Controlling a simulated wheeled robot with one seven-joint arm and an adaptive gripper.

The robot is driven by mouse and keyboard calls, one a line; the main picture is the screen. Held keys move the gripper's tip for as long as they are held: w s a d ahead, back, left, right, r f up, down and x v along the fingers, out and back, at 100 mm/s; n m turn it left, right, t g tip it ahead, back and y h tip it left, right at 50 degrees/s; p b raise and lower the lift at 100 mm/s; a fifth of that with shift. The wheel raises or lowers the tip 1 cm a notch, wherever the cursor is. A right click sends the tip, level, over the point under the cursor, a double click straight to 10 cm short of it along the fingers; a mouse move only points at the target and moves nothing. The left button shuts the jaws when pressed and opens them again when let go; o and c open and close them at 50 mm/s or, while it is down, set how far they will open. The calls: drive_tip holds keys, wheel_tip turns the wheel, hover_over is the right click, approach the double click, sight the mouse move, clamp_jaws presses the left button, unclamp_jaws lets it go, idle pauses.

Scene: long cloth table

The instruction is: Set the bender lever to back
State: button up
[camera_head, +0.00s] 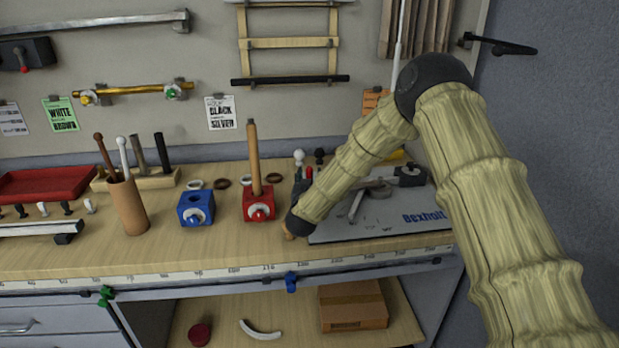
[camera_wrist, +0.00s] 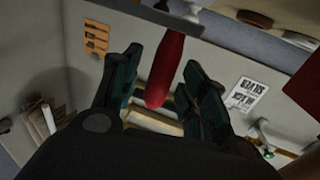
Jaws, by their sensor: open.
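The bender is a grey plate (camera_head: 385,228) with blue lettering at the right end of the bench, with metal parts and a dark block on top. My forearm covers part of it. The lever's red grip (camera_wrist: 164,75) is in the wrist view, between the two dark fingers of my gripper (camera_wrist: 160,82), which are apart with space beside the grip. In the head view a small red tip (camera_head: 309,173) shows beside my dark gripper, just left of the plate. The lever's base is hidden in the head view.
A red block (camera_head: 258,204) with a wooden rod and a blue block (camera_head: 196,208) stand left of my gripper. A brown cup (camera_head: 128,206) with rods is further left. Small rings and knobs lie behind.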

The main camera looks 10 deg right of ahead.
drive_tip(key=v, duration=1.1)
drive_tip(key=shift+a+r, duration=0.1)
